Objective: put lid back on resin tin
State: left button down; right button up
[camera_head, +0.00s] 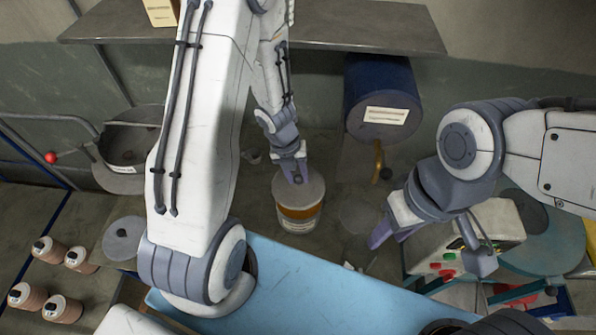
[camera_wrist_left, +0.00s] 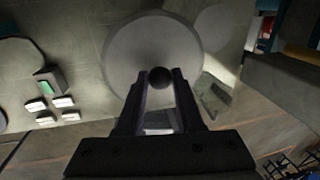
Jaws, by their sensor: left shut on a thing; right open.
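The resin tin (camera_head: 299,219), pale with an orange-brown band, stands upright on the floor-level surface near the middle of the head view. A round grey lid (camera_head: 311,188) covers its top; I cannot tell whether it is fully seated or slightly above the rim. My left gripper (camera_head: 297,176) reaches down from above and is shut on the lid's dark knob. In the left wrist view the knob (camera_wrist_left: 160,77) lies between the fingertips, with the lid disc (camera_wrist_left: 150,40) beyond, hiding the tin. My right gripper (camera_head: 384,236) is open and empty, right of the tin.
A blue drum (camera_head: 377,95) with a white label is behind to the right. A control box (camera_head: 490,240) with coloured buttons stands beneath my right arm. Several spools (camera_head: 62,307) stand at lower left. A light-blue surface (camera_head: 330,300) lies in front. A shelf (camera_head: 350,25) runs along the back.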

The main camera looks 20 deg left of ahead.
aim_at(298, 186)
pick_arm(q)
jog(key=shift+w+d+f+b, duration=0.1)
jog(key=shift+d+f+b, duration=0.05)
jog(key=shift+f+b, duration=0.65)
notch_tip(298, 186, down, 4)
jog(key=b, duration=0.3)
jog(key=shift+f+b, duration=0.15)
jog(key=shift+b, duration=0.25)
jog(key=shift+p, duration=0.4)
dwell(0.8)
jog(key=shift+f, duration=0.1)
dwell(0.7)
grip_release()
dwell(0.3)
